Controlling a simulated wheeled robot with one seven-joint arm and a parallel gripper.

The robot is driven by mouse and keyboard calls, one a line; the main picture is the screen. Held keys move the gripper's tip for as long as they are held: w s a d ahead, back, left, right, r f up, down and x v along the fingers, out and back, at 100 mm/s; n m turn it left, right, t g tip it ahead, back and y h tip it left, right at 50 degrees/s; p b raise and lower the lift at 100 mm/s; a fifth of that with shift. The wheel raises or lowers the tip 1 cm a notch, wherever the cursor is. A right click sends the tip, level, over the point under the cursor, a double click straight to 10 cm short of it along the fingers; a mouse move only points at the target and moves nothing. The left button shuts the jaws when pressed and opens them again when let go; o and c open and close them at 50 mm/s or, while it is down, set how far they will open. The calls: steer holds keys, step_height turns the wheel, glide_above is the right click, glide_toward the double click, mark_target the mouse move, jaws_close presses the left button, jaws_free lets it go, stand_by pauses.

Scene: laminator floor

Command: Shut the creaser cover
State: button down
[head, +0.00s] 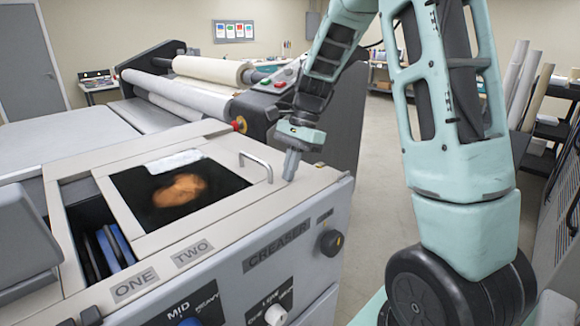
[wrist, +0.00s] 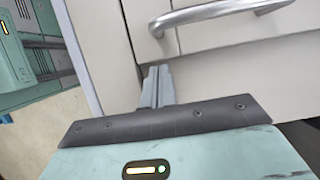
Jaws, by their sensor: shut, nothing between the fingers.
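The creaser (head: 280,245) is a pale machine with a "CREASER" label on its front. Its cover (head: 219,215) is a flat pale frame around a dark window with an orange-brown patch. A metal bar handle (head: 257,163) stands at the cover's right end and also shows at the top of the wrist view (wrist: 215,14). Left of the cover an opening (head: 95,235) is bare, with blue and dark parts inside. My gripper (head: 290,172) is shut and empty, pointing down just right of the handle and apart from it. Its fingers show in the wrist view (wrist: 157,78); whether they touch the creaser top is unclear.
Labels "ONE" (head: 135,285) and "TWO" (head: 192,253) are on the rim by the opening. A black knob (head: 331,243) sticks out of the front. A laminator with large rolls (head: 180,95) stands behind. The floor (head: 370,180) to the right is clear.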

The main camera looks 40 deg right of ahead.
mark_target(262, 189)
steer(key=a+p, duration=0.1)
steer(key=a, duration=0.7)
steer(key=shift+s+a, duration=0.15)
steer(key=shift+a, duration=0.05)
steer(key=shift+d+p, duration=0.4)
steer(key=d, duration=0.1)
steer(key=d+r, duration=0.1)
steer(key=d, duration=0.2)
steer(key=shift+w+d+r, duration=0.25)
steer(key=shift+d+r, duration=0.05)
steer(key=shift+d, duration=0.1)
steer(key=b+v, duration=0.1)
steer(key=v, duration=0.7)
steer(key=shift+a, duration=0.2)
steer(key=shift+s+r, duration=0.1)
steer(key=shift+s, duration=0.05)
